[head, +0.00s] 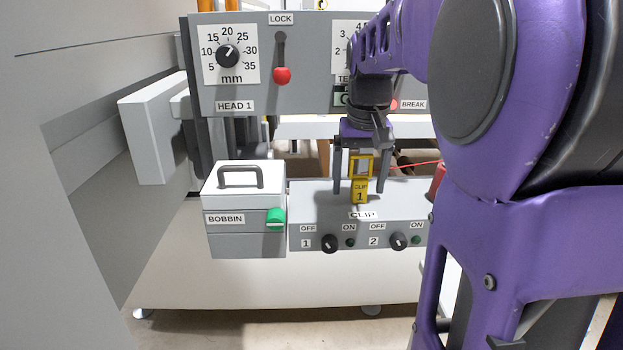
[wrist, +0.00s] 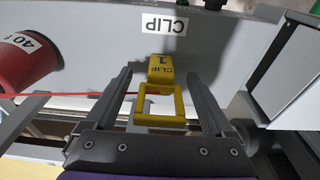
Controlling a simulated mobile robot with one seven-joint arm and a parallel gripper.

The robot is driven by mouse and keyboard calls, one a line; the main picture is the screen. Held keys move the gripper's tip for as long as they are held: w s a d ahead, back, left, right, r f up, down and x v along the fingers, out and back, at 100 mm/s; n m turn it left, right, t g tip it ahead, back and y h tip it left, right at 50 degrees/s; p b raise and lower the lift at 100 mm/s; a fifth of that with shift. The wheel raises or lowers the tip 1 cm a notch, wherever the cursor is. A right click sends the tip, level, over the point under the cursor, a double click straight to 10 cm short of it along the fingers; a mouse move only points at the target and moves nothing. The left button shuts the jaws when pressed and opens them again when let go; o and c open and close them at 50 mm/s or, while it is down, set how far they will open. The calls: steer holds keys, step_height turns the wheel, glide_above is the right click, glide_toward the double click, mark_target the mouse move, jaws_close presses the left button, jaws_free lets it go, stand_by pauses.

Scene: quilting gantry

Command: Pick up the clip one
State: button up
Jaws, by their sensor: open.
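In the wrist view my gripper (wrist: 163,75) is open, with a gap between each finger and the clip.
The grey CLIP panel (head: 310,205) has knobs for 1 and 2. The BOBBIN box (head: 222,190) stands to its left. HEAD 1 panel (head: 300,98) is behind and above.

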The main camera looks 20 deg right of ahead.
jaws_close()
stand_by(0.4)
step_height(320, 180, up, 18)
steer(key=p, duration=0.4)
steer(key=shift+p, duration=0.35)
